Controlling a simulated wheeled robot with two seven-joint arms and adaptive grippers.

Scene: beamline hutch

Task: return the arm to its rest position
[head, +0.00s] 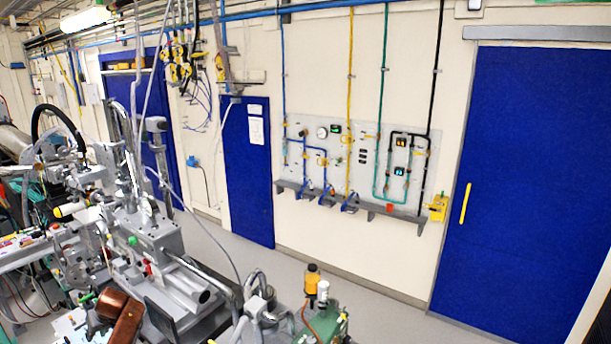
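I cannot clearly pick out my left gripper from the crowded grey and metal equipment in the left and lower left of the head view. Whether its fingers are open or shut, and whether they hold anything, does not show. My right gripper is not in view. No arm stands out clearly enough to tell its pose.
Beamline apparatus (155,235) with tubes and cables crowds the left. A copper-brown block (127,322) and an amber-topped bottle (312,280) are low in front. A gas panel (352,160) and blue door (530,180) are on the far wall. Grey floor (375,312) is clear there.

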